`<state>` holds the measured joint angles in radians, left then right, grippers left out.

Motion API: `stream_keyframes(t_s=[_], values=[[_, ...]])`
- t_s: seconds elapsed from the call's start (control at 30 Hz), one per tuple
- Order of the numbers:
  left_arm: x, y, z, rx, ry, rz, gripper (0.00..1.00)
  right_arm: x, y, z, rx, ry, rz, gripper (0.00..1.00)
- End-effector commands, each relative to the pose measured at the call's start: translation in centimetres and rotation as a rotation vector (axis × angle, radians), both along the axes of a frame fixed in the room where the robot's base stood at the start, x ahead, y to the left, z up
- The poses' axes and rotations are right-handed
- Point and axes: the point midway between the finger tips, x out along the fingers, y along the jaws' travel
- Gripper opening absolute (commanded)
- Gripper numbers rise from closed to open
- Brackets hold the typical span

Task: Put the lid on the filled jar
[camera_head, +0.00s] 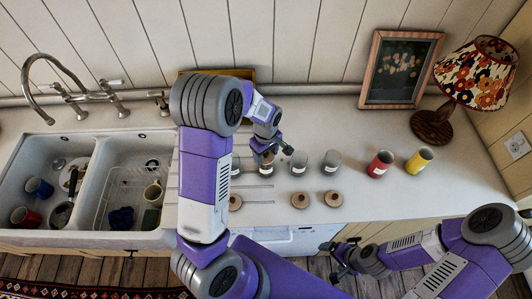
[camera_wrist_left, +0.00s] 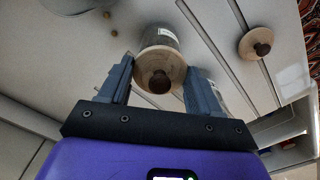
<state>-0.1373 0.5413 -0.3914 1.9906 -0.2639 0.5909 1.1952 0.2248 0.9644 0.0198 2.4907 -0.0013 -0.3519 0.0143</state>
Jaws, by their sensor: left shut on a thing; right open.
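My left gripper (camera_head: 268,150) is over the row of grey labelled jars on the counter. In the left wrist view, its fingers (camera_wrist_left: 160,72) are closed on the sides of a round wooden lid (camera_wrist_left: 172,76) with a dark knob. A grey jar with a white label (camera_wrist_left: 160,38) is directly behind this lid, in line with it. I cannot tell whether the lid is seated or just above the rim. In the head view this jar (camera_head: 267,171) is partly hidden by the gripper. The jars' contents are unclear. My right gripper (camera_head: 342,258) is open and empty, low before the counter.
Other jars (camera_head: 299,164) (camera_head: 331,162) stand close by, with one more (camera_head: 237,168) at left. Loose lids (camera_head: 300,200) (camera_head: 333,199) (camera_head: 235,203) lie in front. A red can (camera_head: 380,164), a yellow can (camera_head: 419,161) and a lamp (camera_head: 478,75) are right; the sink (camera_head: 85,180) is left.

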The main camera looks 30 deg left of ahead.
Motion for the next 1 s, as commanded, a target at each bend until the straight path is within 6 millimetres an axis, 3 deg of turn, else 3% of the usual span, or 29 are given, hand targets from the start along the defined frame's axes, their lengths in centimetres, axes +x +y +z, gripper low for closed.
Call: stream_keyframes(t_s=[0.13, 0.17, 0.2, 0.53, 1.0], values=[[0.0, 0.0, -0.4, 0.000, 0.000, 0.000, 0.34, 0.0, 0.0, -0.3, 0.000, 0.000, 0.000, 0.93], [0.0, 0.0, -0.3, 0.000, 0.000, 0.000, 0.68, 0.0, 0.0, -0.2, 0.000, 0.000, 0.000, 0.93], [0.0, 0.0, -0.3, 0.000, 0.000, 0.000, 0.74, 0.0, 0.0, -0.2, 0.000, 0.000, 0.000, 0.93], [0.0, 0.0, 0.0, 0.000, 0.000, 0.000, 0.74, 0.0, 0.0, 0.0, 0.000, 0.000, 0.000, 0.93], [0.0, 0.0, 3.9, 0.000, -0.001, -0.001, 0.74, 0.0, 0.0, 3.1, 0.000, 0.000, 0.000, 0.93]])
